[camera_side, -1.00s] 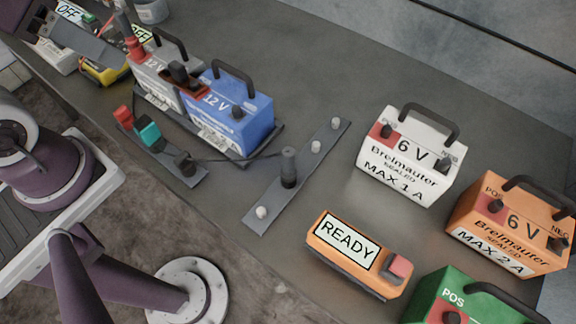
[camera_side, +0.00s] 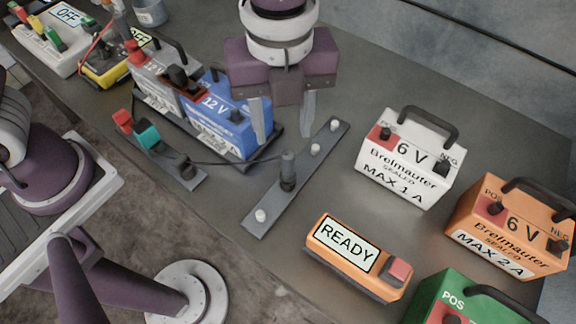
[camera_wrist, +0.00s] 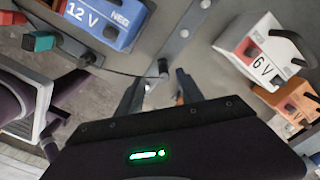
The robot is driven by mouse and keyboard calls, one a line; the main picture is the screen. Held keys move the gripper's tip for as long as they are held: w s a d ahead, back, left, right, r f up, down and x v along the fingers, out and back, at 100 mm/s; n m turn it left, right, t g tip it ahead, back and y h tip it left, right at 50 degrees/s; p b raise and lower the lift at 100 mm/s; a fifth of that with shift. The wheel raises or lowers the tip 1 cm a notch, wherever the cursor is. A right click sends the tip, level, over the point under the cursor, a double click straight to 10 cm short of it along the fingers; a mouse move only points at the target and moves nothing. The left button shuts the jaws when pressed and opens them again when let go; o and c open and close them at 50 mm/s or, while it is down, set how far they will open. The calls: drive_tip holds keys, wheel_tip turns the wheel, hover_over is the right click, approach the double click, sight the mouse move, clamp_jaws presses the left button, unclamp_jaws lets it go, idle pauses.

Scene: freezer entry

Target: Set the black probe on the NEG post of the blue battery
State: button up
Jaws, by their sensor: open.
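The black probe (camera_side: 288,170) is a dark upright cylinder on a grey metal strip (camera_side: 258,216), with a thin cable running left from it. The probe also shows in the wrist view (camera_wrist: 163,69). My gripper (camera_side: 284,138) is open and points down, its fingers above and behind the probe in the side view. In the wrist view, the probe shows between and just beyond the fingertips (camera_wrist: 158,80). The blue 12 V battery (camera_side: 222,108) stands left of my gripper.
A small strip (camera_side: 190,178) with red, teal and black fittings lies left of the probe. A grey 12 V battery (camera_side: 157,72) adjoins the blue one. White (camera_side: 408,165) and orange (camera_side: 510,225) 6 V batteries and an orange READY box (camera_side: 340,262) stand right.

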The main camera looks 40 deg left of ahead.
sight(288, 154)
drive_tip(key=f, duration=0.2)
drive_tip(key=d+f, duration=0.1)
drive_tip(key=f, duration=0.3)
drive_tip(key=shift+s+d+f, duration=0.15)
drive_tip(key=shift+s+f, duration=0.15)
drive_tip(key=shift+f, duration=0.45)
clamp_jaws()
